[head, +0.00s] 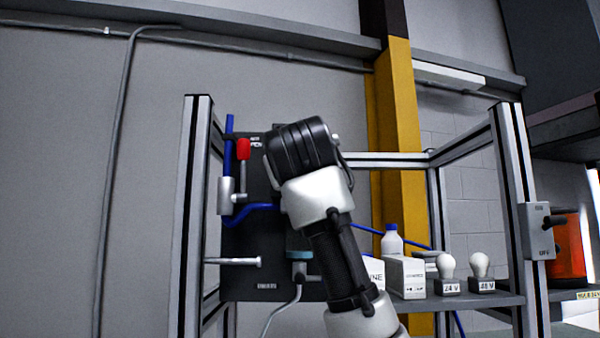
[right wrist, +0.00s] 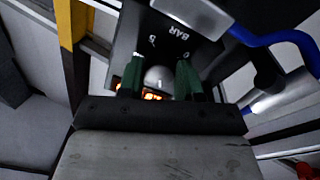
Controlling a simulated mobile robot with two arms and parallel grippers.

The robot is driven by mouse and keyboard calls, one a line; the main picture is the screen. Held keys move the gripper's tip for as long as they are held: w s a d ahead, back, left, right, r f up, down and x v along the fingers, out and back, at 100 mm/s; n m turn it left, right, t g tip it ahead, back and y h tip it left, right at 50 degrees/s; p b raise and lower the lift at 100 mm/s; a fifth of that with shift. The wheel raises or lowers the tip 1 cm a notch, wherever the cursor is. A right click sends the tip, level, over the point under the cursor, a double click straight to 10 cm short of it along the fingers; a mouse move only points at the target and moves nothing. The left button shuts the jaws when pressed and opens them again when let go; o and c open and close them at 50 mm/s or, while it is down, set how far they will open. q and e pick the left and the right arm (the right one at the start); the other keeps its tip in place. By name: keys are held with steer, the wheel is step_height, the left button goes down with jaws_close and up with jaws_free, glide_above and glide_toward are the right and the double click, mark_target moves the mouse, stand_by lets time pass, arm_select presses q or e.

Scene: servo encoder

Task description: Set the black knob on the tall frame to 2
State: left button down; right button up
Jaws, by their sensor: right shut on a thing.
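The tall frame (head: 190,200) has metal posts and carries a dark panel (head: 240,270) at its left side. My right arm reaches across this panel in the head view and hides the knob and the fingertips there. In the right wrist view, my right gripper (right wrist: 158,80) has its two green fingers on either side of a small rounded knob (right wrist: 156,76) that looks grey in this light. The fingers are shut on it. White marks with "BAR" show on the dark panel above it. The knob's pointer and setting cannot be read. My left gripper is in neither view.
A red-handled valve (head: 243,149) and a blue pipe (head: 262,207) are close to my right arm. A shelf (head: 470,301) holds white boxes (head: 405,277), a bottle (head: 391,241) and two bulbs (head: 480,265). A grey switch box (head: 537,230) is on the right post.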

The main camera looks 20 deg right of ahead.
steer(key=shift+w+f+m, duration=0.1)
steer(key=shift+f+m, duration=0.15)
steer(key=shift+m, duration=0.35)
steer(key=o, duration=0.9)
steer(key=shift+r, duration=0.15)
steer(key=b+v, duration=0.5)
steer(key=v, duration=0.6)
steer(key=shift+a, duration=0.1)
